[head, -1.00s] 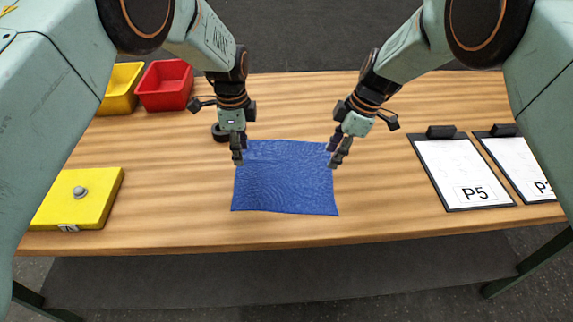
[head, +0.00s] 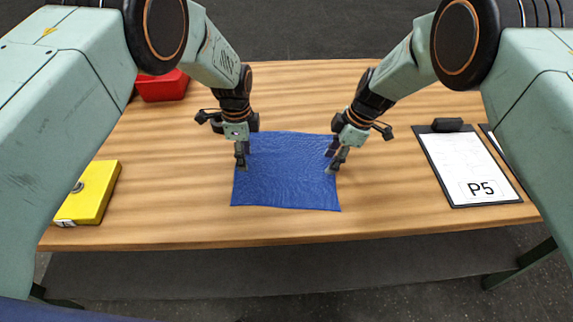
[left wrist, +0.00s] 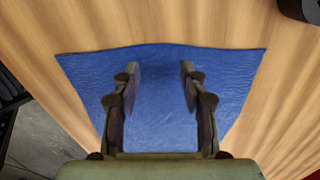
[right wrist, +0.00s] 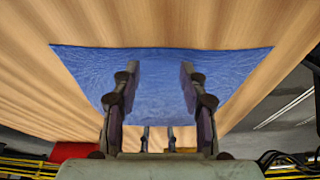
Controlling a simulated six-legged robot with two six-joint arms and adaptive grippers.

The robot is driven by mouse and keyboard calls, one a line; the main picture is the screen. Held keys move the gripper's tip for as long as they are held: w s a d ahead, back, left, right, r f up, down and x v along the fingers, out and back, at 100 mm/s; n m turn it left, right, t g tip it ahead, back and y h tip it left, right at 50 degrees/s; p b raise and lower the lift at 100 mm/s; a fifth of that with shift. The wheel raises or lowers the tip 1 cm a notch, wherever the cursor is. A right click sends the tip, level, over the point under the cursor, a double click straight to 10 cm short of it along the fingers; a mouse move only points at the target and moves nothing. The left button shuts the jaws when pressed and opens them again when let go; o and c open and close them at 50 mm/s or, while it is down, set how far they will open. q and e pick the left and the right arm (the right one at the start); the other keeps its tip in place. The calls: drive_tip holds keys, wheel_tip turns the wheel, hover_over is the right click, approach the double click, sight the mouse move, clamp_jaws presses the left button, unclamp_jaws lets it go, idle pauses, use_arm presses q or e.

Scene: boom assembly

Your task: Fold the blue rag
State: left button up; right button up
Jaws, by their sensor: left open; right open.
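The blue rag (head: 286,180) lies spread flat on the wooden table, roughly square, with slightly wavy edges. It also fills the middle of the left wrist view (left wrist: 160,65) and the right wrist view (right wrist: 160,62). My left gripper (head: 241,166) is open over the rag's left edge in its upper half. My right gripper (head: 331,170) is open over the rag's right edge at a similar height in the picture. In both wrist views the fingers stand apart with no cloth gathered between them. I cannot tell whether the fingertips touch the cloth.
A red bin (head: 162,87) stands at the back left of the table (head: 400,210). A yellow block with a knob (head: 92,194) lies at the left. A clipboard marked P5 (head: 470,170) lies at the right, with another partly hidden beyond it. The table around the rag is clear.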

use_arm(q)
drive_tip(key=shift+f, duration=0.35)
use_arm(e)
drive_tip(key=shift+s+f, duration=0.1)
drive_tip(key=shift+f, duration=0.25)
use_arm(q)
drive_tip(key=shift+s, duration=0.1)
drive_tip(key=shift+d, duration=0.15)
use_arm(e)
drive_tip(key=shift+d, duration=0.15)
drive_tip(key=shift+f, duration=0.15)
use_arm(q)
drive_tip(key=shift+f, duration=0.2)
use_arm(e)
drive_tip(key=shift+f, duration=0.1)
use_arm(q)
drive_tip(key=shift+a, duration=0.2)
drive_tip(key=shift+c, duration=0.5)
use_arm(e)
drive_tip(key=shift+a, duration=0.2)
drive_tip(key=shift+c, duration=0.5)
use_arm(q)
drive_tip(key=shift+d+r, duration=0.1)
drive_tip(key=shift+d, duration=0.05)
drive_tip(key=shift+c, duration=1.1)
use_arm(e)
drive_tip(key=shift+d, duration=0.15)
drive_tip(key=shift+c, duration=1)
